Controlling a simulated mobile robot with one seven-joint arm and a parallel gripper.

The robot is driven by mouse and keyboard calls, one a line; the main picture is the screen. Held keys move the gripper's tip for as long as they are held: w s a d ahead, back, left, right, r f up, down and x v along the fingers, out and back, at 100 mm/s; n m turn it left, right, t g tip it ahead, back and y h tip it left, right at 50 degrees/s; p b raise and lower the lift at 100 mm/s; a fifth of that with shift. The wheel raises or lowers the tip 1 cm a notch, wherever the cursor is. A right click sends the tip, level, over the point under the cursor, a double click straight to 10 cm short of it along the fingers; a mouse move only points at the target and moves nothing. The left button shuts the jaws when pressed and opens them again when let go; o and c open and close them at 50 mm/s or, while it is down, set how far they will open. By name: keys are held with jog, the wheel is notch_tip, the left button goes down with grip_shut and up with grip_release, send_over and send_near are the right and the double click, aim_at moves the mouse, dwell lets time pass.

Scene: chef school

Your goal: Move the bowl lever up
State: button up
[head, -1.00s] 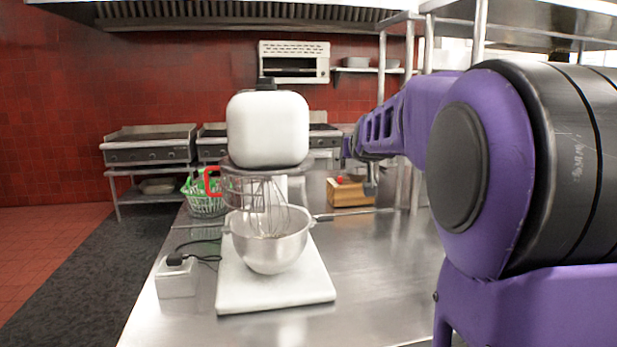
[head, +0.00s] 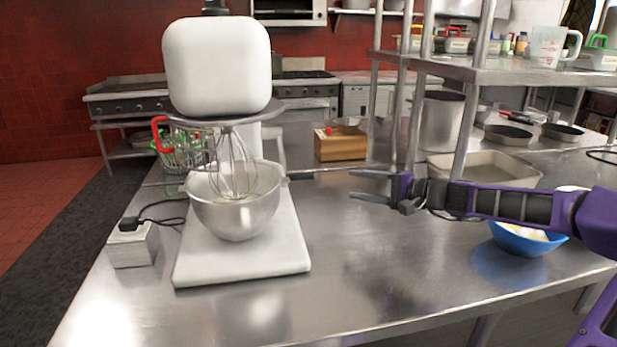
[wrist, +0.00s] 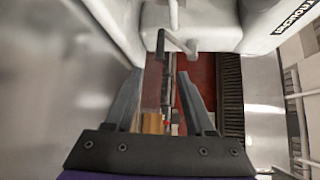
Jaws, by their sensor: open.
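The white stand mixer (head: 217,65) stands on the steel table, with a wire whisk (head: 233,165) reaching into its steel bowl (head: 236,212). My gripper (head: 361,186) is to the right of the mixer, clear of it, with its fingers spread toward it and nothing between them. In the wrist view, the open fingers of my gripper (wrist: 160,82) frame the space below the mixer's white body (wrist: 210,22). A bent grey metal lever (wrist: 178,42) sticks out of that body, ahead of the fingertips and not touched. The lever is hard to make out in the head view.
A steel shelf rack (head: 480,72), tray (head: 505,183) and pot (head: 440,125) are at the right. A blue bowl (head: 527,240) sits under my arm.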

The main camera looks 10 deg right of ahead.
aim_at(305, 177)
jog(key=b+x, duration=0.1)
jog(key=x, duration=1.6)
jog(key=shift+w+a, duration=0.1)
jog(key=shift+w, duration=0.05)
grip_shut()
dwell(0.7)
